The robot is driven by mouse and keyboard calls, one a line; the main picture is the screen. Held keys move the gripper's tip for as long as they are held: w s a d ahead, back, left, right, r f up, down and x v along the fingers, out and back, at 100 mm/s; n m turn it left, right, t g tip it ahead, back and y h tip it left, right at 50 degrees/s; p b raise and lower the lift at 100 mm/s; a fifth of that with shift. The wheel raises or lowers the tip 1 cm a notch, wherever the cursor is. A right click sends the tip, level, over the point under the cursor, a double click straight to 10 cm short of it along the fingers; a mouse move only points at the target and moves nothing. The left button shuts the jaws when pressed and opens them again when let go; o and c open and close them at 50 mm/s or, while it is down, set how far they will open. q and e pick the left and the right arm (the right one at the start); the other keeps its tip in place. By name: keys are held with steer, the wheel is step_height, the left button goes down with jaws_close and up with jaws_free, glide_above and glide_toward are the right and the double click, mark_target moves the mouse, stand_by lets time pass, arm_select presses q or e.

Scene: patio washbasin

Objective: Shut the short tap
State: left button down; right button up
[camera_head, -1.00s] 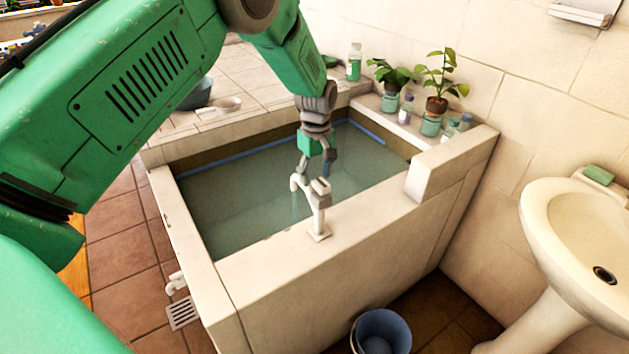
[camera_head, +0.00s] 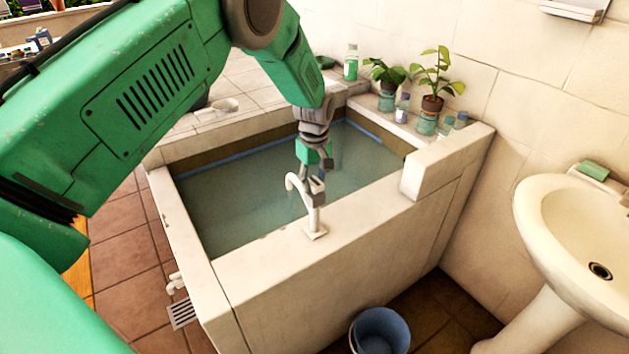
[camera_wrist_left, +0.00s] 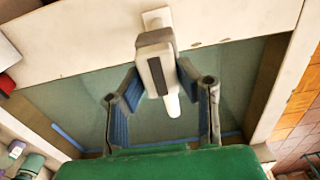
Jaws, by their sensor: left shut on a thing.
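A white tap (camera_head: 314,221) stands upright on the front rim of the water-filled basin, its curved spout reaching left over the water. Its grey and white handle lies between the fingers of my left gripper (camera_head: 315,188), which is shut on it. In the left wrist view, the tap handle (camera_wrist_left: 155,68) sits between the two blue-padded fingers, with the spout below it. The fingers partly hide the handle in the head view. Whether water runs from the spout is too small to tell. My right gripper is in neither view.
The basin (camera_head: 330,245) has a raised block at its right corner. Potted plants (camera_head: 432,103) and bottles stand on the back right ledge. A blue bucket (camera_head: 381,330) is on the floor, a white sink (camera_head: 545,225) at right. A second small tap (camera_head: 176,283) is low on the left.

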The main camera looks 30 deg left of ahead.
arm_select(q)
steer(key=shift+d+r, duration=0.15)
steer(key=shift+d, duration=0.35)
steer(key=shift+s+m, duration=0.1)
steer(key=shift+m, duration=0.2)
steer(key=shift+a+m, duration=0.25)
steer(key=shift+m, duration=0.65)
steer(key=m, duration=0.3)
steer(key=shift+m+p, duration=0.3)
steer(key=shift+m, duration=0.1)
steer(key=m, duration=0.2)
steer(key=shift+r+m, duration=0.1)
steer(key=shift+m, duration=0.2)
steer(key=m, duration=0.4)
steer(key=shift+m, duration=0.3)
steer(key=shift+w+r+m, duration=0.1)
steer(key=shift+w+m, duration=0.1)
steer(key=shift+m, duration=2)
